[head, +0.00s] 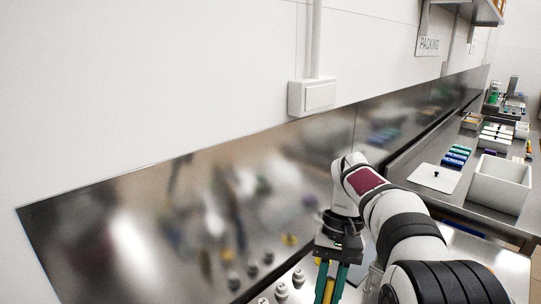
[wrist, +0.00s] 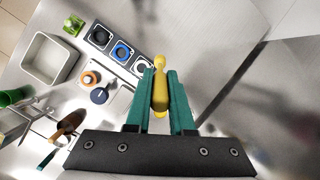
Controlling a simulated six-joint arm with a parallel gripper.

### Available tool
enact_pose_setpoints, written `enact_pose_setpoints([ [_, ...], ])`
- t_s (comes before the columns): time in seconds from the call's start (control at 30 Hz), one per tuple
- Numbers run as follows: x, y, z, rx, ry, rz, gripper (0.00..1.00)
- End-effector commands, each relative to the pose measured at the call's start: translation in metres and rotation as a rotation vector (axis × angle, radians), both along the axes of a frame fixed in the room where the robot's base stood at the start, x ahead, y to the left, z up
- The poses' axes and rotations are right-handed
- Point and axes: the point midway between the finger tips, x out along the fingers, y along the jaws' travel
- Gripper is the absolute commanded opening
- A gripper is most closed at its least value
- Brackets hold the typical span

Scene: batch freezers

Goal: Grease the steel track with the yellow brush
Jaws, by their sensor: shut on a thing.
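My gripper (wrist: 159,75) has two green fingers shut on the yellow brush (wrist: 160,92). In the wrist view the brush's yellow handle lies between the fingers, with its rounded end just past the fingertips. No bristles can be made out. In the head view my gripper (head: 331,283) is at the bottom edge over the steel worktop, its fingers pointing down. A bit of the yellow brush (head: 329,291) shows between them, and the rest is cut off. I cannot clearly pick out the steel track in either view.
In the wrist view, a grey bin (wrist: 29,70), a row of dark square holders (wrist: 122,52), an orange-topped jar (wrist: 90,78) and a brown-handled tool (wrist: 69,122) stand to the left. A steel backsplash (head: 170,225) runs along the wall. A white bin (head: 500,187) stands far right.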

Motion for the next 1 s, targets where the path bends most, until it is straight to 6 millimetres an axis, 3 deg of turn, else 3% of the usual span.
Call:
enact_pose_setpoints([
  [0.13,-0.021,0.0,0.018,0.0,-0.002,0.166,0.0],
  [0.3,-0.021,-0.003,0.016,-0.005,-0.009,0.188,0.0],
  [0.7,0.054,-0.072,-0.055,-0.134,-0.298,0.096,0.0],
  [1.0,0.059,-0.076,-0.088,-0.141,-0.319,0.088,0.0],
])
